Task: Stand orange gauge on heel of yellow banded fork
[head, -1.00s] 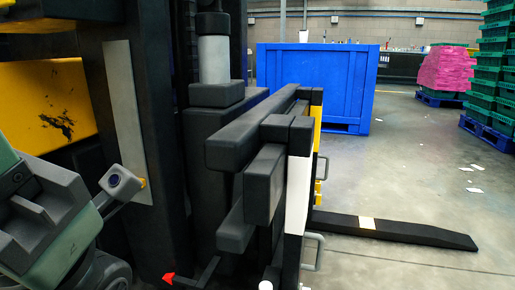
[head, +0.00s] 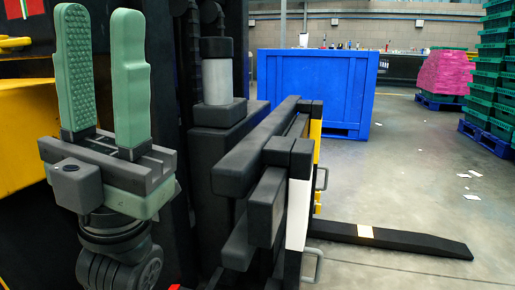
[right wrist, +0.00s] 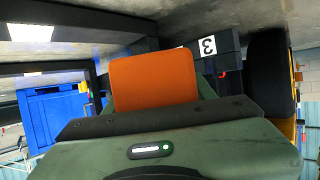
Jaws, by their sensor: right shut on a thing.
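My left gripper (head: 101,70) is at the left, open and empty, with two green fingers pointing up and apart. In the right wrist view, the orange gauge (right wrist: 152,80) is a flat orange block held by my right gripper (right wrist: 155,108), whose fingers are mostly hidden. My right gripper is not visible in the head view.
The forklift's black carriage (head: 240,165) fills the middle, with a white upright plate (head: 297,215) and handles. A large blue crate (head: 312,90) stands behind. Green crates (head: 490,90) and a pink stack (head: 447,72) are at the far right. Bare floor surrounds the fork.

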